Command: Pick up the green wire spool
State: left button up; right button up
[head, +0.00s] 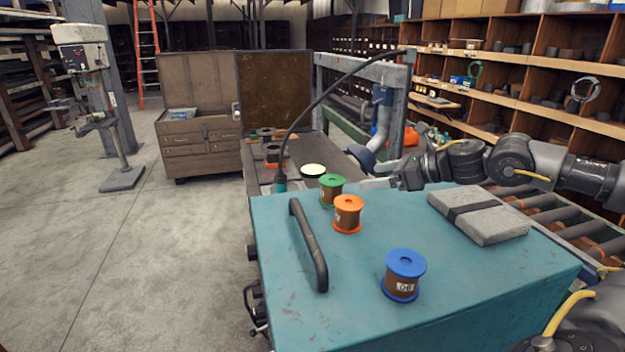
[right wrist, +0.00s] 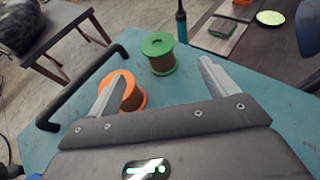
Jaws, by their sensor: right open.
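The green wire spool (head: 332,189) stands upright near the far edge of the teal box top, behind the orange spool. My right gripper (head: 372,183) is open and empty, just right of the green spool in the head view. In the right wrist view, the green spool (right wrist: 158,55) stands ahead of the gap between the open fingers (right wrist: 163,68), apart from them. The orange spool (head: 347,214) stands close to the green one; the left finger overlaps it in the right wrist view (right wrist: 128,95). My left gripper is not in view.
A blue spool (head: 403,276) stands nearer the front. A dark handle bar (head: 308,245) rises left of the spools. A grey strapped block (head: 478,213) lies at the right of the teal top (head: 345,315). A black curved hose (head: 322,98) rises behind the green spool.

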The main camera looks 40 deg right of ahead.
aim_at(334, 180)
jog(key=p+x, duration=0.2)
jog(key=x, duration=0.1)
jog(key=p+x, duration=0.1)
jog(key=x, duration=0.1)
jog(key=shift+w+r, duration=0.1)
jog(key=shift+r, duration=0.25)
jog(key=shift+w+a+f, duration=0.2)
jog(key=shift+w+f, duration=0.1)
jog(key=shift+w, duration=0.1)
jog(key=shift+a+r+p, duration=0.1)
jog(key=shift+p, duration=0.2)
jog(key=p+x, duration=0.3)
jog(key=x, duration=0.1)
jog(key=shift+w+a+r, duration=0.1)
jog(key=shift+w+a, duration=0.05)
jog(key=shift+w, duration=0.05)
jog(key=shift+w+a+f+p, duration=0.1)
jog(key=shift+w+f+p, duration=0.15)
jog(key=shift+f+p, duration=0.1)
pick_arm(q)
notch_tip(334, 180, up, 7)
jog(key=s, duration=0.1)
jog(key=shift+s, duration=0.25)
jog(key=shift+a, duration=0.1)
pick_arm(e)
jog(key=shift+s, duration=0.1)
